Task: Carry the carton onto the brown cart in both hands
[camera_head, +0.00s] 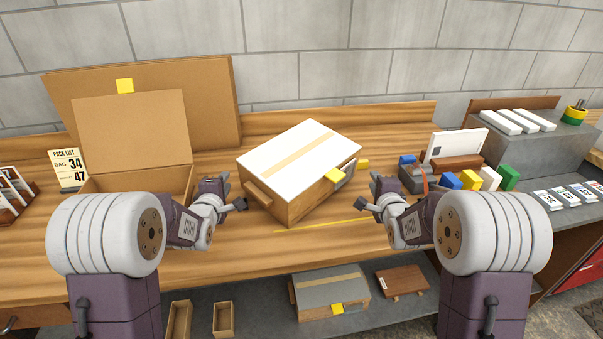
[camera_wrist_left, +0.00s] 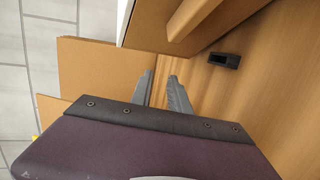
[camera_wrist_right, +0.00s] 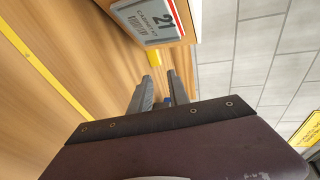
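The carton (camera_head: 300,160) has a white top with a tan tape strip and brown sides. It sits turned at an angle on the wooden bench, with a wooden bar handle (camera_head: 267,196) on its left side. That handle also shows in the left wrist view (camera_wrist_left: 200,18). A yellow tab (camera_head: 335,174) is on its right side. My left gripper (camera_head: 233,191) is open and empty, left of the carton and apart from it. My right gripper (camera_head: 369,192) is open and empty, right of the carton and apart from it. I cannot make out a brown cart.
An open cardboard box (camera_head: 135,130) stands at left before a large cardboard sheet (camera_head: 215,105). Colored blocks (camera_head: 470,180) and a white card (camera_head: 455,146) are at right. A grey-topped box (camera_head: 330,287) sits on the lower shelf. A yellow line (camera_head: 320,226) marks the bench front.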

